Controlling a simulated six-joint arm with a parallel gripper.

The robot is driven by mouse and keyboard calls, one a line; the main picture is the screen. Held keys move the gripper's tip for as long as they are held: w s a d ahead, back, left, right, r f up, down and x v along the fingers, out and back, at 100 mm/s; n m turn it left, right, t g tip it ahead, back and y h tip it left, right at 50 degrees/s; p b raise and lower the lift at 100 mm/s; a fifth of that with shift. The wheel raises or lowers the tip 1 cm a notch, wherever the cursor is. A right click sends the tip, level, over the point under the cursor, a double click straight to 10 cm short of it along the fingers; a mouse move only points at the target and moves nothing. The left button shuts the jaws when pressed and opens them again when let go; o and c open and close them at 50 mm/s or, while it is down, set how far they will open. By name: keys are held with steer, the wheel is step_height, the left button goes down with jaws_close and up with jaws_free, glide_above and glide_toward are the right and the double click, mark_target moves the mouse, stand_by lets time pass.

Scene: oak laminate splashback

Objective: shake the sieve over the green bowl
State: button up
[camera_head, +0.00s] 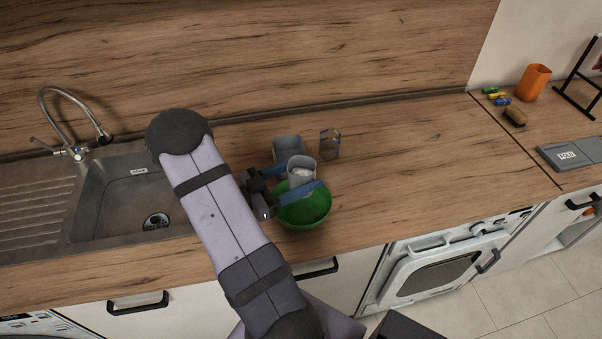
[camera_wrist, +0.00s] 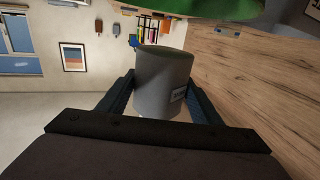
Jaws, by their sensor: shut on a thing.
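The green bowl (camera_head: 305,211) stands on the wooden worktop near its front edge, and its green side also shows at the top of the wrist view (camera_wrist: 205,8). A grey cylindrical sieve (camera_head: 302,168) is between the blue fingers of my gripper (camera_head: 303,180), which is shut on it. Pale contents show in its open top. In the wrist view the sieve (camera_wrist: 163,80) has a small label on its side. It is held above the back part of the bowl; its underside is hidden.
A grey square container (camera_head: 288,148) stands just behind the sieve. A clear glass (camera_head: 330,143) stands to its right. The sink (camera_head: 135,190) with its tap is at left. A scale (camera_head: 572,154), a brush (camera_head: 515,116) and an orange cup (camera_head: 533,82) are far right. The worktop right of the bowl is clear.

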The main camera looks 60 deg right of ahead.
mark_target(301, 183)
steer(key=shift+f+b, duration=1.1)
steer(key=shift+f, duration=0.45)
steer(key=w+a+n+t, duration=0.4)
steer(key=w+n+t, duration=0.2)
steer(key=w+t, duration=0.35)
steer(key=w+a+n+t, duration=0.4)
steer(key=w+n+t, duration=0.2)
steer(key=w+t, duration=0.3)
steer(key=w+a+f+n+t+y, duration=0.1)
steer(key=a+n+y, duration=0.3)
steer(key=a, duration=0.5)
steer(key=w+a+f+n+t+y, duration=0.2)
steer(key=a+y, duration=0.4)
steer(key=a, duration=0.3)
steer(key=w+a+f+n+t+y, duration=0.2)
steer(key=w+a+n+t+y, duration=0.2)
steer(key=a, duration=0.4)
steer(key=shift+a+n+t+y, duration=0.4)
steer(key=shift+n+t+y, duration=0.25)
steer(key=shift+n+y, duration=0.25)
steer(key=shift+s+d, duration=0.15)
